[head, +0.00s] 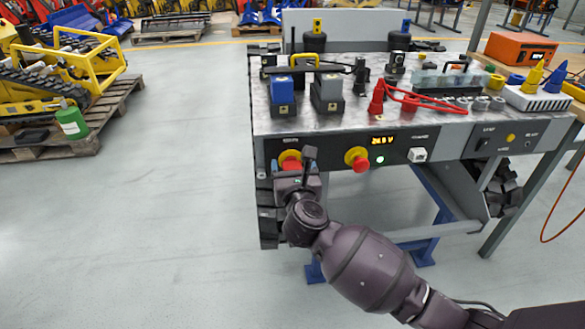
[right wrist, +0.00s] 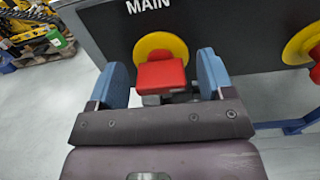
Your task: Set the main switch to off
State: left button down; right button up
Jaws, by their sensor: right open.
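The main switch (head: 290,158) is a red handle on a yellow disc on the dark front panel of the carrier. In the right wrist view the red handle (right wrist: 161,75) sits below the word MAIN. My right gripper (head: 298,170) is right in front of it. In the right wrist view the two blue fingers of the right gripper (right wrist: 163,82) stand apart, one on each side of the red handle, with a gap on both sides. The lower part of the switch is hidden by the gripper body. My left gripper is not in view.
Connectors and a red cable (head: 420,98) lie on top.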

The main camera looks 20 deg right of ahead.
jog(key=c, duration=0.9)
